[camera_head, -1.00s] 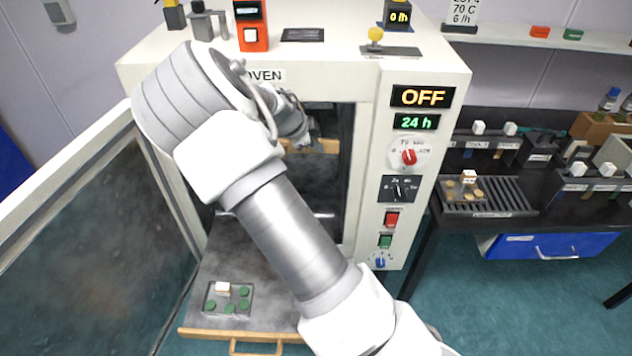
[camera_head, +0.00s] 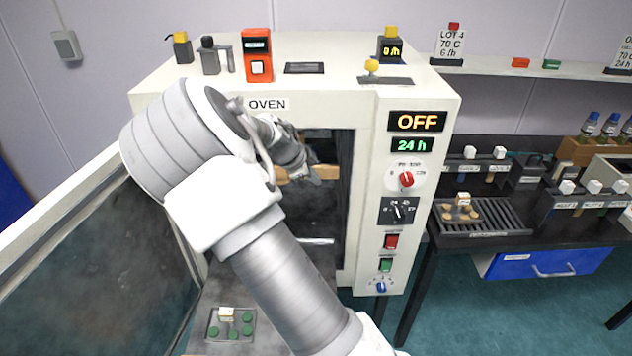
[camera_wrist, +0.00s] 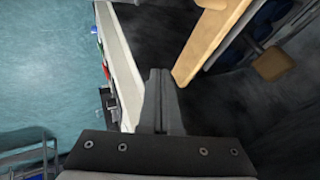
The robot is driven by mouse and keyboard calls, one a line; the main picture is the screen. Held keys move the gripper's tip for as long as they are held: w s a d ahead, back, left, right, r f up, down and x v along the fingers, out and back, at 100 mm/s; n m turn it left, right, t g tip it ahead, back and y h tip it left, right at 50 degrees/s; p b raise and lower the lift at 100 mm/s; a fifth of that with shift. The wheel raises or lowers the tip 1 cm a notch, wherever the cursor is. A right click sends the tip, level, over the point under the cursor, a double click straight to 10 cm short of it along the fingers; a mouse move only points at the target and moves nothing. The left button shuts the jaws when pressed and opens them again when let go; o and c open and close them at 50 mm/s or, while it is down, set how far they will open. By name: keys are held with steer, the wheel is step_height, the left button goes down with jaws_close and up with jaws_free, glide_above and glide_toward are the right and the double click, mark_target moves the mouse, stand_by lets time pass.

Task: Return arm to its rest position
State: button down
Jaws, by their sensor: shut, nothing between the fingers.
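My gripper (camera_head: 312,174) is at the open front of the white oven (camera_head: 283,104), in front of its dark chamber and close to a light wooden bar (camera_head: 297,172) there. In the wrist view my gripper's fingers (camera_wrist: 160,80) are together with nothing between them. The wooden bar (camera_wrist: 210,42) lies just to their right in that view, and I cannot tell whether they touch it. My arm reaches up from the bottom of the head view and hides part of the oven opening.
The oven door (camera_head: 90,260) stands open at the left. A tray of green discs (camera_head: 231,324) sits on the low shelf before the oven. The oven display (camera_head: 416,121) reads OFF. A black bench (camera_head: 420,210) at the right holds a rack with tan discs (camera_head: 460,208).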

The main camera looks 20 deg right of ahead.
steer(key=v, duration=0.6)
steer(key=s+a+r+n+y, duration=0.1)
steer(key=s+r+n, duration=0.3)
steer(key=s, duration=0.7)
steer(key=s+a+r+n+t+y, duration=0.1)
steer(key=s+a+r+n+y, duration=0.1)
steer(key=s+n, duration=0.7)
steer(key=s+a+r+n+y, duration=0.2)
steer(key=s+r+n, duration=0.3)
steer(key=s, duration=0.8)
steer(key=shift+s+r+n+t+y, duration=0.25)
steer(key=shift+n+y, duration=0.35)
steer(key=shift+n, duration=0.6)
steer(key=shift+w+a, duration=0.1)
steer(key=shift+w, duration=0.05)
